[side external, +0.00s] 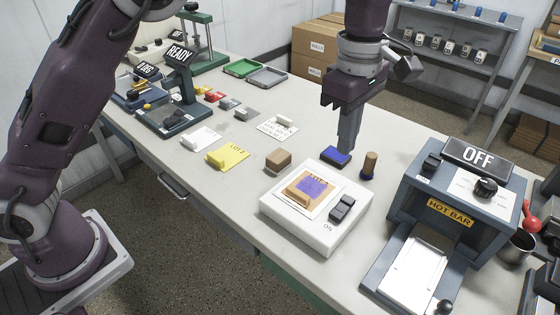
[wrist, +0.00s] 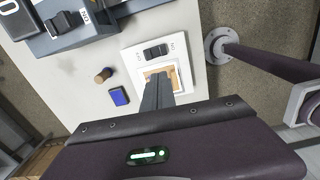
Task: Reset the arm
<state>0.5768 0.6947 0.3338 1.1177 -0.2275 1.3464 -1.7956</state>
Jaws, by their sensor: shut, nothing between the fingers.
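My gripper (side external: 348,150) hangs upright over the bench (side external: 235,240), its fingers shut and empty, in the side view close behind a blue ink pad (side external: 335,156). In the wrist view its closed fingers (wrist: 157,92) point over a white device with a switch (wrist: 155,52). The same white device (side external: 275,212) in the side view carries a tan piece with a purple patch (side external: 312,187). I cannot tell the exact height of the fingertips above the bench.
A brown wooden stamp (side external: 369,165) stands right of the ink pad. The hot bar machine (side external: 450,200), its sign reading OFF, is at right. A tan block (side external: 278,160), a yellow card (side external: 228,157) and a white card (side external: 202,138) lie at left. A READY stand (side external: 180,95) is behind.

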